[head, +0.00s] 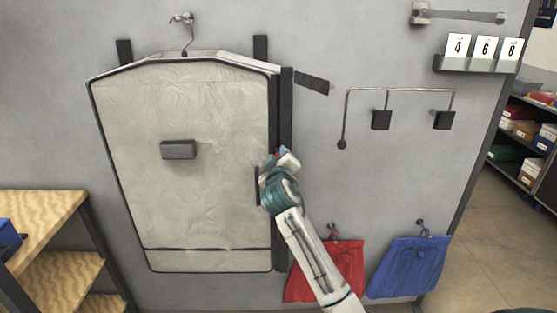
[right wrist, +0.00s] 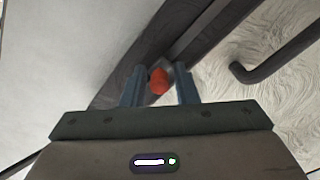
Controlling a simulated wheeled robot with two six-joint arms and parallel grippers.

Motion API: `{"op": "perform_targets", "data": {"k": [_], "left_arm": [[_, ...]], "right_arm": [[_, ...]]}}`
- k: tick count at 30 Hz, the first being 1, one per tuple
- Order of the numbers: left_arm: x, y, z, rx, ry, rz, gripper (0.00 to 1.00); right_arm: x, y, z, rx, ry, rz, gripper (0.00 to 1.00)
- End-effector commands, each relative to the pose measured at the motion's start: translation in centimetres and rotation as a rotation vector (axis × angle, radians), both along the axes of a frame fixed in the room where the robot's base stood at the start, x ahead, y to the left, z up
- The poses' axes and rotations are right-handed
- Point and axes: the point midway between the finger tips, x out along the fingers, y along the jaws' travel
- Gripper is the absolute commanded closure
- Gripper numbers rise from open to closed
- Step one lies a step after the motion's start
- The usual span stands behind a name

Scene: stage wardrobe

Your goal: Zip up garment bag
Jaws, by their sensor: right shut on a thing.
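The garment bag (head: 190,110) is pale grey with dark edging and hangs upright on the wall from a hook at its top. A dark zip strip (head: 286,110) runs down its right edge; it also crosses the right wrist view (right wrist: 130,80). My right gripper (head: 279,156) is at this strip, about halfway down the bag. In the right wrist view its two fingers are shut on a small red-orange zip pull (right wrist: 159,81). The head view mostly hides the pull behind the gripper. My left gripper is in neither view.
A dark handle (head: 257,186) stands out beside the strip, left of my right gripper. A grey block (head: 178,149) sits on the bag's front. Red (head: 330,270) and blue (head: 408,266) cloths hang at lower right. A wooden shelf (head: 45,215) stands at left. A wire rack (head: 400,91) is on the wall.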

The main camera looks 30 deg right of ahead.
Motion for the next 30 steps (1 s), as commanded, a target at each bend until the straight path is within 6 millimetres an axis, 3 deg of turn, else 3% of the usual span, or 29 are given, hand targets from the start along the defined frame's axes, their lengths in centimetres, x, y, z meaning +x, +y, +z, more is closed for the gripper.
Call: {"op": "perform_targets", "data": {"k": [1,8,18,24,30], "left_arm": [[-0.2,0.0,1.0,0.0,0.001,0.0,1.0],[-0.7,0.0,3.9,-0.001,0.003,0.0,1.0],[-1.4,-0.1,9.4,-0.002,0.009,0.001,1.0],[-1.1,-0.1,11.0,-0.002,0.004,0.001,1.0],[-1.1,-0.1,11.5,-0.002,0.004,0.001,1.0]], "right_arm": [[0.0,0.0,1.4,-0.002,-0.003,-0.001,1.0],[0.0,0.0,5.6,-0.003,-0.003,0.0,1.0],[0.0,0.0,13.5,-0.002,-0.003,-0.001,1.0],[0.0,0.0,16.0,-0.003,-0.003,0.0,1.0],[0.0,0.0,16.8,-0.004,-0.002,-0.001,1.0]]}}
